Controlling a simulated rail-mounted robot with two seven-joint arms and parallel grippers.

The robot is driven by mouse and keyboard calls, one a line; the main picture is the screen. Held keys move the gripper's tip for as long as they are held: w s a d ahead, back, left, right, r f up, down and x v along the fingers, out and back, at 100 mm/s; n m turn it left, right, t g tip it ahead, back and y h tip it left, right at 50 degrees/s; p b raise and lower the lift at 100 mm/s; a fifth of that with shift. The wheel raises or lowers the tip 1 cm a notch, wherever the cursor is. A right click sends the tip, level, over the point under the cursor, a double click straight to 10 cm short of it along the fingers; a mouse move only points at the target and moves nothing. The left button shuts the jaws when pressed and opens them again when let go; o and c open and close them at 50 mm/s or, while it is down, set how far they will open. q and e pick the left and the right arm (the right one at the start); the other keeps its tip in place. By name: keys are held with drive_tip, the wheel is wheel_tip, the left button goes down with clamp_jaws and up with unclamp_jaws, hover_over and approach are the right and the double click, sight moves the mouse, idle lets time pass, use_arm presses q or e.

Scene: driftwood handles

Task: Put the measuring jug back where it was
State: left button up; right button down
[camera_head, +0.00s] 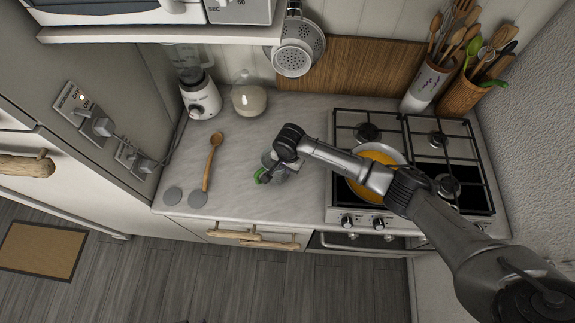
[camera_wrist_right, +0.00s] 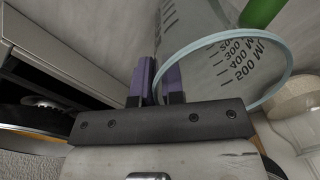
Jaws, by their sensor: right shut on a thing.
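The clear measuring jug (camera_head: 267,163) with a green handle is at the middle of the counter, left of the stove, partly hidden by my right gripper (camera_head: 279,160). In the right wrist view the jug (camera_wrist_right: 236,75) shows its round rim, black volume marks and part of the green handle. My right gripper (camera_wrist_right: 160,85) is shut on the jug's wall at the rim, its purple fingers close together there. I cannot tell whether the jug's base touches the counter. My left gripper is not in view.
A pan with orange contents (camera_head: 372,161) sits on the gas stove (camera_head: 462,203) to the right. A wooden spoon (camera_head: 211,160), two grey discs, a blender (camera_head: 202,100) and a glass jar (camera_head: 248,100) are to the left. Bare counter (camera_head: 240,185) lies between spoon and jug.

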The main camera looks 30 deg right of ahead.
drive_tip(key=shift+f, duration=0.15)
drive_tip(key=c, duration=1.2)
unclamp_jaws()
wheel_tip(320, 180, up, 12)
drive_tip(key=shift+s+d+r, duration=0.15)
